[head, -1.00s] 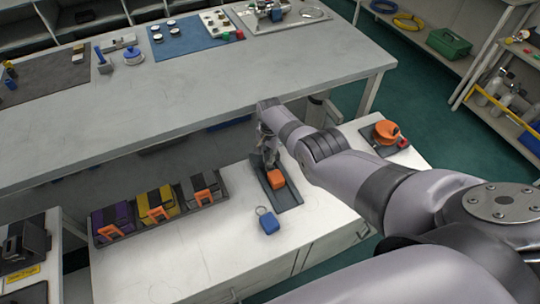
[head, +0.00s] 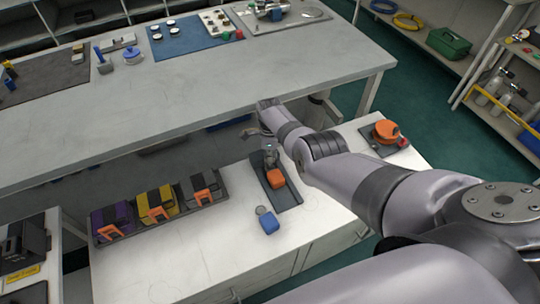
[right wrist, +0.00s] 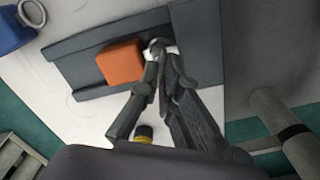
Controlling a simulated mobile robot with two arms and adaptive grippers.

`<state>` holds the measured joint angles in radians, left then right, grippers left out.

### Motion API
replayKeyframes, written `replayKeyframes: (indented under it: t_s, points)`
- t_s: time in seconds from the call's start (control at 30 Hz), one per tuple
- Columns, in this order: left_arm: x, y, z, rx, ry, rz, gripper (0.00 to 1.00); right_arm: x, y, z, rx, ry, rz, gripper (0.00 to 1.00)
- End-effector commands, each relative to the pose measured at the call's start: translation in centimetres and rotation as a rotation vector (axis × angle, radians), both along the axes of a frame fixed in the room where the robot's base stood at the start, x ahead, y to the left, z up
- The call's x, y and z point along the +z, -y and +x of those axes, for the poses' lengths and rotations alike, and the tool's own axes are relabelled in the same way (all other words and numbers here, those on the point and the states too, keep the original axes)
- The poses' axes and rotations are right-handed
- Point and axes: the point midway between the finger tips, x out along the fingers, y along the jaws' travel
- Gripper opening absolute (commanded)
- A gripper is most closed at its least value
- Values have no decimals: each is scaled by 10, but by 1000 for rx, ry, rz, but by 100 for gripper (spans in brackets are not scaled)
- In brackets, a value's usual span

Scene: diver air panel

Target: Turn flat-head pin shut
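A metal piece (head: 270,156) stands in the dark grey tray (head: 290,195), at the far end of an orange block (head: 276,178). It is too small to tell whether it is the flat-head pin. In the right wrist view, a shiny metal part (right wrist: 157,45) shows by the orange block (right wrist: 121,62). My right gripper (head: 256,133) is above and just beyond the metal piece in the head view. In the wrist view, the fingers (right wrist: 162,65) lie close together, their tips over the metal part; contact is unclear. My left gripper is not in view.
A blue tagged block (head: 268,222) lies in front of the tray. A rack (head: 112,235) of purple, yellow and grey cases is at left. An orange round item (head: 385,131) sits at right. The long grey bench (head: 200,95) stands behind. White countertop is free at the front.

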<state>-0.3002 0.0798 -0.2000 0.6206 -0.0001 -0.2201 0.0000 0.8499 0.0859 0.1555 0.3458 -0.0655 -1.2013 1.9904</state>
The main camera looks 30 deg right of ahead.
Motion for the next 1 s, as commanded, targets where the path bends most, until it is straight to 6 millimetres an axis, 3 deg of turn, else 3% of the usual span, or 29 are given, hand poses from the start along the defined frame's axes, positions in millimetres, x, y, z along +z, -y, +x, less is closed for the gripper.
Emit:
replayKeyframes:
  t_s: [0.03, 0.77, 1.0]
  points:
    - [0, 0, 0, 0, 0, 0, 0, 7, 1, 7, -45, 17, -1, 0]
    - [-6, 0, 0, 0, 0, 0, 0, 6, 1, 7, -739, 17, 2, 0]
    - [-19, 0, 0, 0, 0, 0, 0, 2, 0, 7, -958, 15, 4, 0]
